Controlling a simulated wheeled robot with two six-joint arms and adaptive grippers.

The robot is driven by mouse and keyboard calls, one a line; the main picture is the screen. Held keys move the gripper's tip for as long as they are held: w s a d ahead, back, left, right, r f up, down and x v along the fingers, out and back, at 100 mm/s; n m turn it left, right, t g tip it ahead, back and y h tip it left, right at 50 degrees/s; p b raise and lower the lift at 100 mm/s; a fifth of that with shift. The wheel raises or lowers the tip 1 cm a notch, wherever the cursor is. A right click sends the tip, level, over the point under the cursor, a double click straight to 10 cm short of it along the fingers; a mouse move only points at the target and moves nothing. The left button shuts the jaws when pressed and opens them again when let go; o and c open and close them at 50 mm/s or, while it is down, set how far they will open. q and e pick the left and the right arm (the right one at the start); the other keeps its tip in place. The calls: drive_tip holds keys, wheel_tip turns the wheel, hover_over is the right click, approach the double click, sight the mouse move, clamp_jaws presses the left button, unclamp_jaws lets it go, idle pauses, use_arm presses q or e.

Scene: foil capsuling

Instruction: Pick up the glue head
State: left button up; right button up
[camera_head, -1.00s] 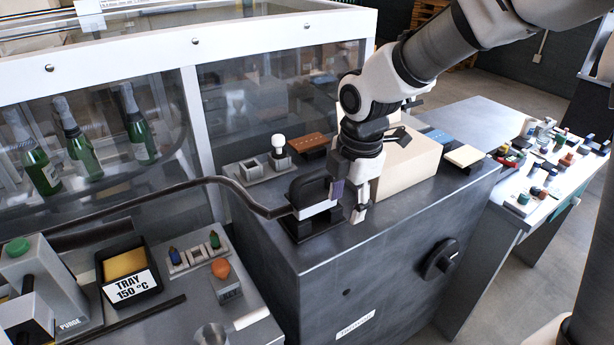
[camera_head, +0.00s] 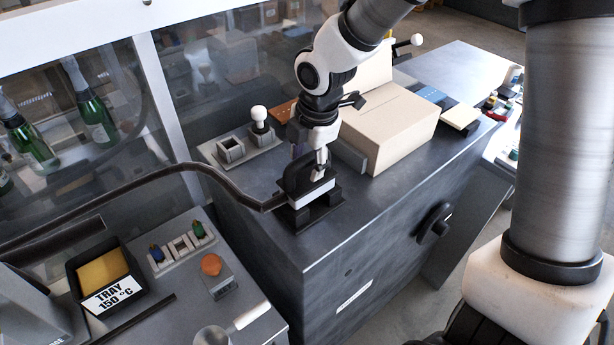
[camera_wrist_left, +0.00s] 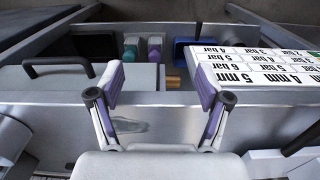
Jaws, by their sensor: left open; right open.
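The glue head (camera_head: 312,196), a black arched handle over a white band, sits in a dark stand on the grey cabinet top in the head view. A dark hose runs to it from the left. My right gripper (camera_head: 311,162) is open and points down at the handle; its fingers overlap the handle in the picture. One finger shows in front of it and the other is partly hidden. I cannot tell whether they touch. My left gripper (camera_wrist_left: 160,98) is open and empty in the left wrist view, away from the glue head.
A cardboard box (camera_head: 390,125) stands close right of my right gripper. A holder with a white-knobbed tool (camera_head: 259,118) is at the back left. The black tray (camera_head: 107,277) lies on the lower bench. A labelled board (camera_wrist_left: 255,68) and a black drawer handle (camera_wrist_left: 58,67) are near my left gripper.

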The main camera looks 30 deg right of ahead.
drive_tip(key=shift+w+a, duration=0.1)
drive_tip(key=shift+w, duration=0.05)
drive_tip(key=shift+a+r, duration=0.1)
drive_tip(key=shift+c, duration=0.7)
drive_tip(key=shift+s+r, duration=0.2)
drive_tip(key=shift+s, duration=0.45)
clamp_jaws()
drive_tip(key=shift+w+f, duration=0.1)
drive_tip(key=shift+w, duration=0.15)
